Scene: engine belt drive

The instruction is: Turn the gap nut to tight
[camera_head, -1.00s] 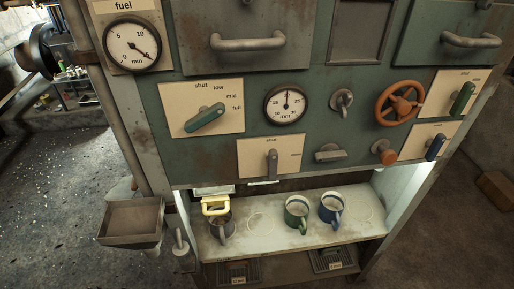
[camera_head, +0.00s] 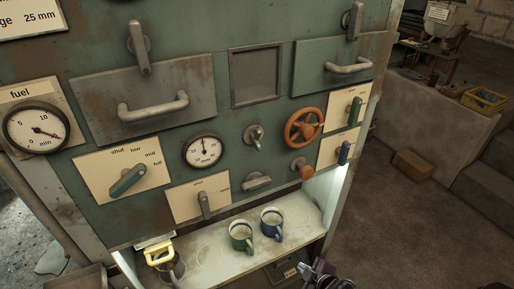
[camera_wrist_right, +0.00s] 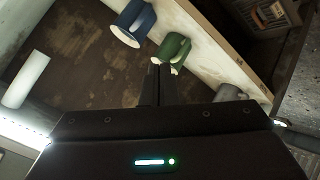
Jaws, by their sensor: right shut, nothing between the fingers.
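No part of the green panel carries a readable gap nut label, so I cannot tell for sure which fitting is the nut. A round gauge marked mm (camera_head: 203,150) sits mid-panel. Right of it is a small grey metal knob (camera_head: 254,133), and below that a grey lever-like fitting (camera_head: 257,182). My right gripper (camera_head: 326,272) is low at the bottom edge of the head view, in front of the shelf and clear of the panel. In the right wrist view its fingers (camera_wrist_right: 157,78) are together and empty. My left gripper is not in view.
An orange handwheel (camera_head: 304,126) and an orange knob (camera_head: 305,172) are at the panel's right. A green lever (camera_head: 127,181) is at its left. A green mug (camera_head: 241,236) and a blue mug (camera_head: 272,223) stand on the shelf (camera_head: 215,259). The floor at right has free room.

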